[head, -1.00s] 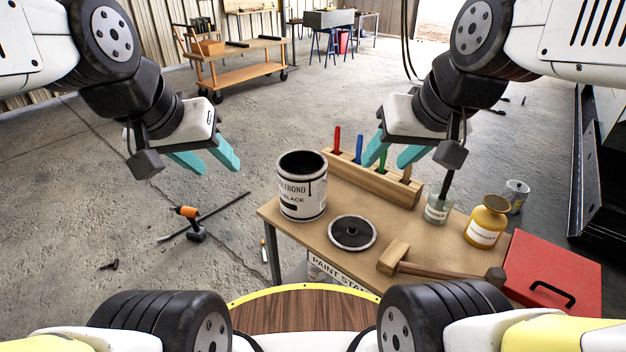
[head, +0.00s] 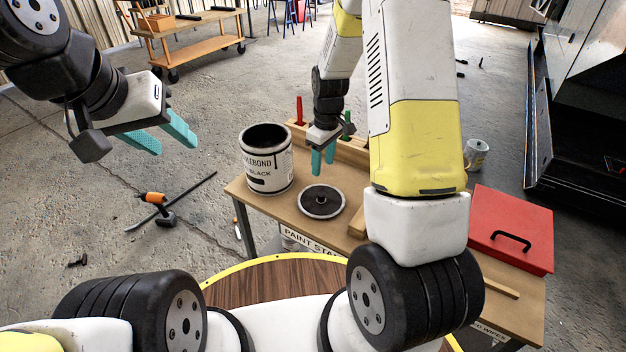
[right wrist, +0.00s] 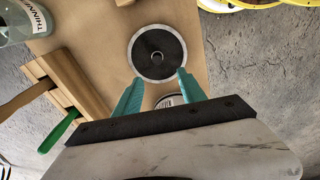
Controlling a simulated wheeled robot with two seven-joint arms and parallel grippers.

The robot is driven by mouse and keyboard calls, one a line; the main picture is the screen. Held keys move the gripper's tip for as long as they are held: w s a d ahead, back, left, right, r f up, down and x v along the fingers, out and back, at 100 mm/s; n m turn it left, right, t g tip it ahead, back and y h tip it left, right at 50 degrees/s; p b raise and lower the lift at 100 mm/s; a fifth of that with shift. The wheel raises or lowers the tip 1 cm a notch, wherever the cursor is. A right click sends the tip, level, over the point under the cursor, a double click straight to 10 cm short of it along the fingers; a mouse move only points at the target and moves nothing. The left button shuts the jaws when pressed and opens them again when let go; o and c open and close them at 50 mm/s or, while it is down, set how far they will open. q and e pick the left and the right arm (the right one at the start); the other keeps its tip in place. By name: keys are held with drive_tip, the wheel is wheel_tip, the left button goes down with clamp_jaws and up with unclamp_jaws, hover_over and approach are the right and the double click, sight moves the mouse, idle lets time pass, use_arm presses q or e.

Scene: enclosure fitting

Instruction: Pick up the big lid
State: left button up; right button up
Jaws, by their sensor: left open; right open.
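The big lid (head: 321,201) is a dark disc with a pale rim and a small central knob. My right gripper (head: 323,165) is open and empty above the lid's far side. In the right wrist view the lid (right wrist: 146,65) lies just beyond the open fingertips of the right gripper (right wrist: 160,78), and nothing is between them. Whether the fingers touch it cannot be told. My left gripper (head: 175,147) is open and empty, off the bench to the left.
A wooden tool rack (head: 350,150) stands behind the lid, partly hidden by my right arm. A red toolbox (head: 510,225) sits at the bench's right. A glass thinner jar (right wrist: 18,22) shows in the right wrist view. A drill (head: 160,207) lies on the floor.

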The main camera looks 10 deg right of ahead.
sight(321, 194)
drive_tip(key=shift+n+g, duration=0.3)
drive_tip(key=shift+n, duration=0.2)
drive_tip(key=f, duration=0.4)
drive_tip(key=w+f, duration=0.1)
drive_tip(key=f, duration=0.8)
drive_tip(key=shift+w, duration=0.2)
drive_tip(key=shift+c, duration=0.5)
clamp_jaws()
